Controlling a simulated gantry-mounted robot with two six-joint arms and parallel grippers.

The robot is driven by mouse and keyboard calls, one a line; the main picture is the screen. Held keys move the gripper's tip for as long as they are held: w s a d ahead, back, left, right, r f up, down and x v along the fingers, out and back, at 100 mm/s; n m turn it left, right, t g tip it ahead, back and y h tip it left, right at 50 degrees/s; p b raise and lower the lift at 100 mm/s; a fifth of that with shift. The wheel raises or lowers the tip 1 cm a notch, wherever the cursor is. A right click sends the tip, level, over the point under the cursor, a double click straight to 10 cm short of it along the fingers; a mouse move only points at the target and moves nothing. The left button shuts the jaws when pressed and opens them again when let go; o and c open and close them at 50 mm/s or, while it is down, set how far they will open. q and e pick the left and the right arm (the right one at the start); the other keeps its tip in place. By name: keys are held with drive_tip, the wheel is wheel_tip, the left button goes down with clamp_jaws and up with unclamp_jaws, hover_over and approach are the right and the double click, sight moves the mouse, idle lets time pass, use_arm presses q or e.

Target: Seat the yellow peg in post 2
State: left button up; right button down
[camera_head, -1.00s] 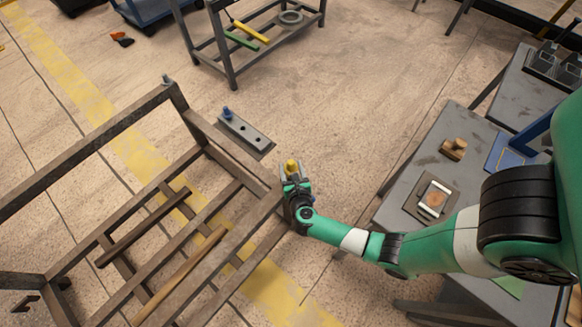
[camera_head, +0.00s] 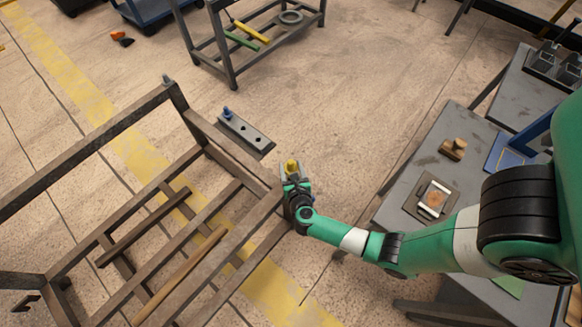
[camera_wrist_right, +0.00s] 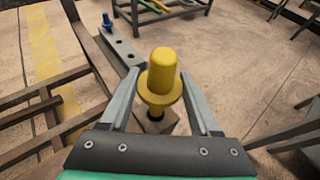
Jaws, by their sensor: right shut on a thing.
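The yellow peg (camera_head: 291,165) stands roughly upright at the tip of my right gripper (camera_head: 291,173), near the right corner of the rack. No post number is readable. My left gripper is not in view.
A brown metal rack frame (camera_head: 105,128) fills the left, with a grey peg on its far corner post (camera_head: 167,79). A grey holed bar (camera_head: 247,133) with a blue peg (camera_head: 227,112) lies beyond the gripper. A workbench (camera_head: 405,190) stands to the right. Open floor lies between.

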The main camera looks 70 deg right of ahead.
drive_tip(key=shift+f+b, duration=3.1)
drive_tip(key=shift+f, duration=0.2)
drive_tip(key=shift+c, duration=0.2)
unclamp_jaws()
drive_tip(key=p+v, duration=0.4)
drive_tip(key=v, duration=0.7)
drive_tip(key=shift+a+r, duration=0.2)
drive_tip(key=shift+a, duration=0.05)
